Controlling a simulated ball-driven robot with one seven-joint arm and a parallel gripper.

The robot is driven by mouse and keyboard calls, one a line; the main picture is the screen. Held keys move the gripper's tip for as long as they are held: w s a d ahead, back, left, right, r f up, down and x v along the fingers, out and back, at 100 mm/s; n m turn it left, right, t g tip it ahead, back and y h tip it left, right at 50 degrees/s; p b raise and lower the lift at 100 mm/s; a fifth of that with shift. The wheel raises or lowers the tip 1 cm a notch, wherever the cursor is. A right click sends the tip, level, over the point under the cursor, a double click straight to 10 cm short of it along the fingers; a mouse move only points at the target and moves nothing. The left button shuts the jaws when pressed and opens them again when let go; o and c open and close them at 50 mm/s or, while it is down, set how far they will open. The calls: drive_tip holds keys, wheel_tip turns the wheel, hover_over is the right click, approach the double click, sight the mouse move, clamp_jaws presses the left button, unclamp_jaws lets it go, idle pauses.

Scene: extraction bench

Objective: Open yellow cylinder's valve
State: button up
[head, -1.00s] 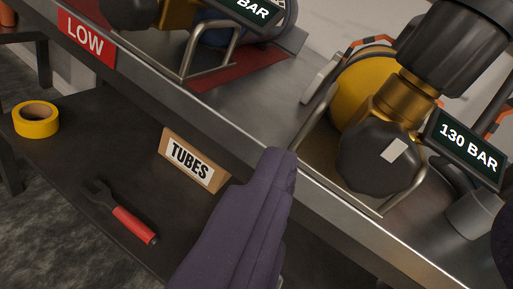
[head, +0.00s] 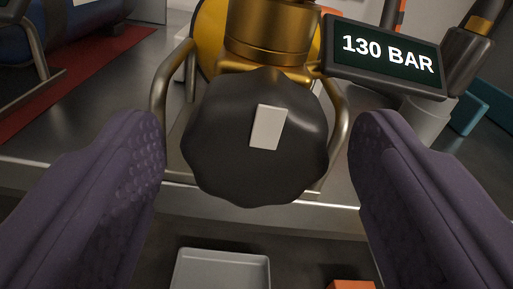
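The yellow cylinder (head: 212,38) lies at the top middle behind its brass valve body (head: 268,35). Its valve knob (head: 225,150) is black, round and lobed, with a white rectangular mark on its face. The knob faces me in the centre. My gripper (head: 257,150) is open, with one purple padded finger on each side of the knob. Gaps show between both fingers and the knob, so neither appears to touch it. A display (head: 385,55) reading 130 BAR sits right of the valve. Much of the cylinder is hidden behind the valve.
A metal tube frame (head: 160,100) curves around the knob on both sides. The bench edge (head: 300,218) runs below it. A grey tray (head: 222,272) and an orange object (head: 350,285) lie lower down. A blue cylinder (head: 55,35) is at the upper left.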

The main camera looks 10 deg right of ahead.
drive_tip(key=c, duration=0.9)
